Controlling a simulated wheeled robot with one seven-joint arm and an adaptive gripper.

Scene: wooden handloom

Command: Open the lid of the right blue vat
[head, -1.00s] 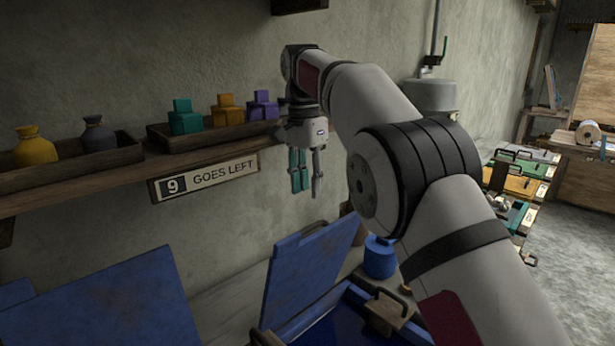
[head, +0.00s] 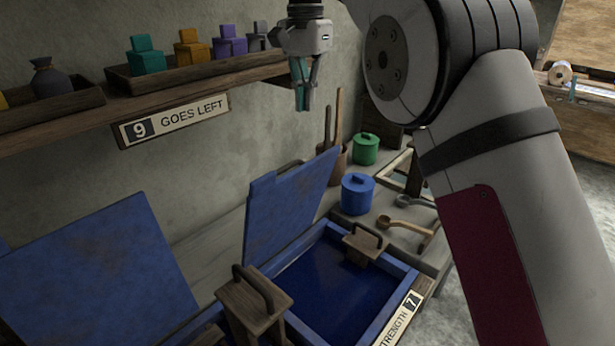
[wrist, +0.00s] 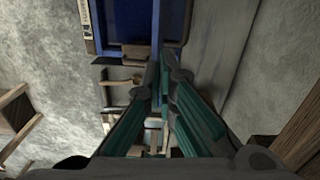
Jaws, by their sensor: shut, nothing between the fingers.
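The lid (head: 290,205) of the right blue vat stands raised, leaning back on the vat's wall side. The vat (head: 400,268) below it is uncovered, with dark blue liquid (head: 325,280) showing inside. Part of the vat also shows at the top of the wrist view (wrist: 91,40). My gripper (head: 303,106) hangs pointing down above and behind the raised lid, clear of it, near the shelf's right end. Its fingers are together and empty; the fingertips also meet in the wrist view (wrist: 160,68).
Another blue lid (head: 95,280) stands raised at left. Wooden blocks with handles (head: 252,302) sit on the vat's edges. A blue pot (head: 357,194), green pot (head: 365,149) and wooden scoop (head: 405,228) are on the bench behind. A shelf (head: 190,95) with coloured blocks runs along the wall.

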